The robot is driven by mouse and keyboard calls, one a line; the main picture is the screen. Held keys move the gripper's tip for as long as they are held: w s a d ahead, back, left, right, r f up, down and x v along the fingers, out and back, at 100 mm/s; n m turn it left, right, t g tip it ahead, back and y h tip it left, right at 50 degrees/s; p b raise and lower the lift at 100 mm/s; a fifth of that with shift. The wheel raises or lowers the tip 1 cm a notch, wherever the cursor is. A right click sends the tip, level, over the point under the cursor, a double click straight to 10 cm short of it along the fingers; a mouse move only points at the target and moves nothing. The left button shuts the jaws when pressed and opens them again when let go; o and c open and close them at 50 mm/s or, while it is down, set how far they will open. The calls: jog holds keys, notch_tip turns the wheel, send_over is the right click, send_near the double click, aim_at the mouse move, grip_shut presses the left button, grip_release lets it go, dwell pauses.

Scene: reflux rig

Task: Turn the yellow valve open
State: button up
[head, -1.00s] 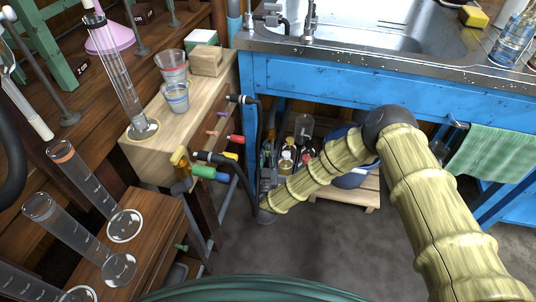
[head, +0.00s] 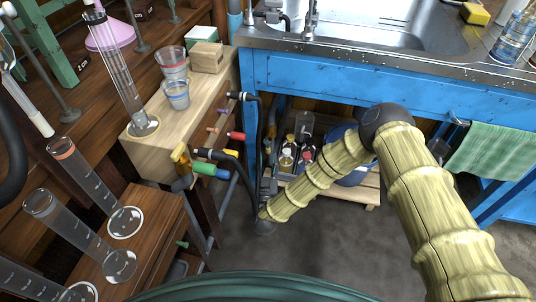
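A yellow upright piece (head: 180,158), which looks like a valve lever, stands at the front corner of the wooden cabinet, beside a green handle (head: 203,168). A smaller yellow handle (head: 231,153) sticks out of the cabinet side, below a red one (head: 236,136). I cannot tell for sure which is the yellow valve. My gripper (head: 267,185) is a dark shape at the lower end of my yellow-green arm, right of and below these handles, apart from them. Its fingers are small and blend with the dark hose and bottles behind, so their opening is unclear.
A black hose (head: 259,130) runs down from the cabinet (head: 160,160) close to my gripper. Glass cylinders (head: 75,225) stand on the lower left bench. A crate of bottles (head: 290,160) is under the blue sink table (head: 390,92). The floor (head: 310,240) in front is clear.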

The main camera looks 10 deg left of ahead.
jog(key=shift+v, duration=1.8)
jog(key=shift+d, duration=0.1)
jog(key=s+d+f+g+p, duration=0.1)
jog(key=s+d+f+g, duration=0.55)
jog(key=d, duration=0.35)
jog(key=s+d+f+g+p, duration=0.1)
jog(key=s+d+f+g, duration=0.4)
jog(key=s+d, duration=0.35)
jog(key=s+d+r+m+g+h+p, duration=0.1)
jog(key=s+d+r+m+g+h, duration=0.2)
jog(key=s+d, duration=0.75)
jog(key=s+d+r+g+h+p, duration=0.15)
jog(key=s+d+g, duration=0.35)
jog(key=s+d, duration=0.5)
notch_tip(320, 180, up, 39)
jog(key=s+p, duration=0.1)
jog(key=p, duration=3.6)
jog(key=shift+s, duration=0.25)
